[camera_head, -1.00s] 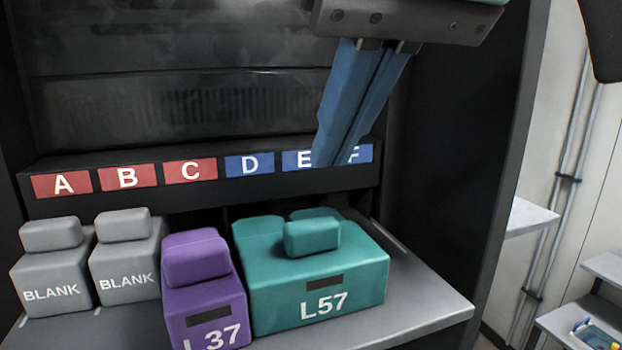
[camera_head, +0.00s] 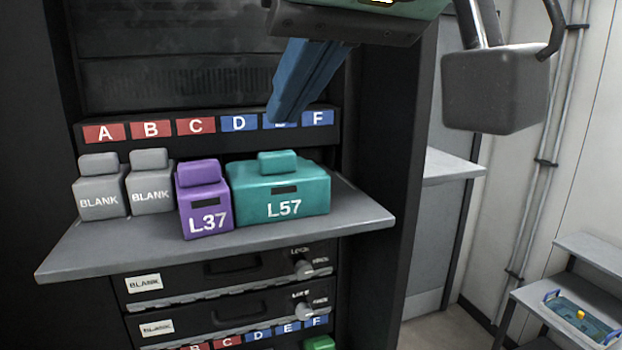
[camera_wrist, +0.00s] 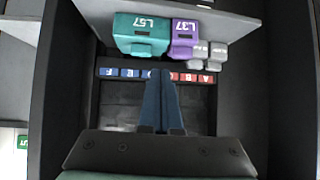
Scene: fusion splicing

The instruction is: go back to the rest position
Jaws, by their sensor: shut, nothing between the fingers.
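My gripper (camera_head: 280,118) has two blue fingers pressed together, with nothing between them. In the head view it hangs in front of the label strip and hides most of the E label, above and behind the teal L57 block (camera_head: 283,192). It does not appear to touch any block. In the wrist view the shut fingers (camera_wrist: 160,80) point toward the label strip, with the teal block (camera_wrist: 140,38) and the purple block (camera_wrist: 184,38) beyond it, upside down.
The purple L37 block (camera_head: 204,205) and two grey BLANK blocks (camera_head: 100,190) (camera_head: 151,185) stand left of L57 on the grey shelf (camera_head: 270,235). Drawers with knobs sit below. A dark cabinet wall is on the right. A blue tray (camera_head: 582,318) lies on a stand at lower right.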

